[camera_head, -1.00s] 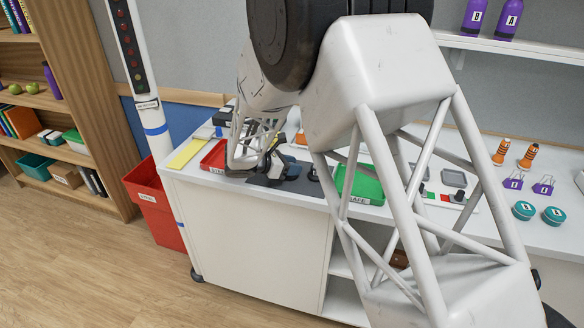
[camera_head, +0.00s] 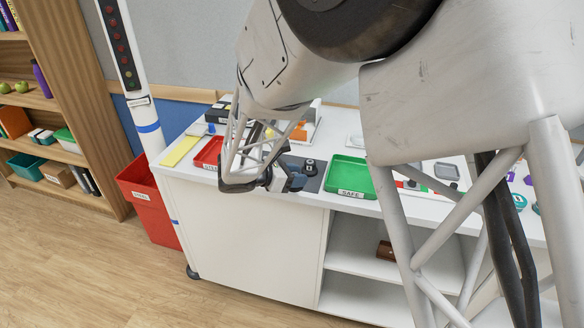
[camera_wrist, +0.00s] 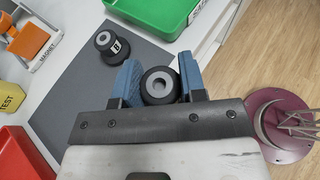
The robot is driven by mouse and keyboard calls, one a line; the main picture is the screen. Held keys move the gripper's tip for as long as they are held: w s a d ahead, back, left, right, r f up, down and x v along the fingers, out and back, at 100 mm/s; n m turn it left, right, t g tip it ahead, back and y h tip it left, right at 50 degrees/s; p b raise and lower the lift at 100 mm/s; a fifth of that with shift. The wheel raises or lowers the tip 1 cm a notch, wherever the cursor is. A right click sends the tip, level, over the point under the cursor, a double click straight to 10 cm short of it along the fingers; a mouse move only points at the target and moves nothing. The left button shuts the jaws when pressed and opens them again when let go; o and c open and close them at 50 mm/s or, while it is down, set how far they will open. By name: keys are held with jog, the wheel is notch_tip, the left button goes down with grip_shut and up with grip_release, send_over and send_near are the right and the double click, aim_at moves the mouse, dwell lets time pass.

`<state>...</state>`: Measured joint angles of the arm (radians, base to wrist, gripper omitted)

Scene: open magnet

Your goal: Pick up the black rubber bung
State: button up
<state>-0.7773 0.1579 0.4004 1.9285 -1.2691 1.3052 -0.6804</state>
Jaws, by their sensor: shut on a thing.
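My gripper (camera_wrist: 159,72) has its two blue fingers shut on a black rubber bung (camera_wrist: 160,87) with a grey round top. The held bung shows between the fingers in the wrist view, near the edge of the grey mat (camera_wrist: 85,98). Its underside and any label are hidden. In the head view my gripper (camera_head: 282,184) is at the table's front edge, and the held bung cannot be made out there.
A green tray (camera_head: 351,194) marked SAFE is right of the mat. An orange magnet piece (camera_wrist: 27,40) stands beyond the mat. Open floor (camera_head: 130,270) lies in front of the white bench (camera_head: 245,235).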

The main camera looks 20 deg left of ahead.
jog(key=shift+s+d+r, duration=0.1)
jog(key=shift+s+d, duration=0.35)
jog(key=shift+s, duration=0.3)
jog(key=shift+s+d+r, duration=0.1)
jog(key=shift+s+d, duration=0.3)
jog(key=shift+s, duration=0.3)
jog(key=w+a+r, duration=0.2)
jog(key=w+r, duration=0.1)
jog(key=w, duration=0.8)
jog(key=w+a+r, duration=0.3)
jog(key=w+r, duration=0.1)
jog(key=w, duration=0.8)
jog(key=w+a+r, duration=0.3)
jog(key=w+r, duration=0.1)
jog(key=w, duration=0.8)
jog(key=shift+w, duration=0.2)
jog(key=shift+a+r, duration=0.1)
jog(key=shift+f, duration=0.25)
jog(key=shift+f, duration=2.75)
